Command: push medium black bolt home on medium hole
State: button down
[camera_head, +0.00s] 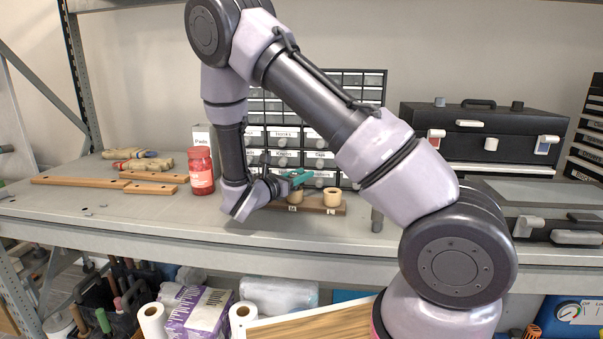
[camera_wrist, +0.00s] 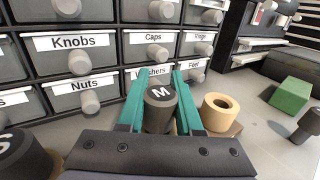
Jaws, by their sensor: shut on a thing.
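The medium black bolt (camera_wrist: 160,95), with a white M on its head, stands between the teal fingers of my gripper (camera_wrist: 158,100) in the wrist view. My gripper (camera_head: 300,179) is shut on it above the brown board (camera_head: 322,207) in the head view. A beige collar (camera_head: 295,196), the medium hole, shows just under the fingers. The bolt's shank is hidden, so I cannot tell how deep it sits. An empty beige collar (camera_wrist: 221,106) stands to the right on the board.
Another black bolt head (camera_wrist: 20,155) shows at the wrist view's left edge. A dark bolt (camera_head: 376,220) stands right of the board. A labelled drawer cabinet (camera_head: 345,80) rises close behind. A red jar (camera_head: 202,172) stands left.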

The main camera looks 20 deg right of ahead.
jog(key=shift+f, duration=0.45)
jog(key=c, duration=0.5)
grip_release()
jog(key=shift+a, duration=0.1)
jog(key=v, duration=1)
jog(key=shift+s+a, duration=0.25)
jog(key=shift+s, duration=0.05)
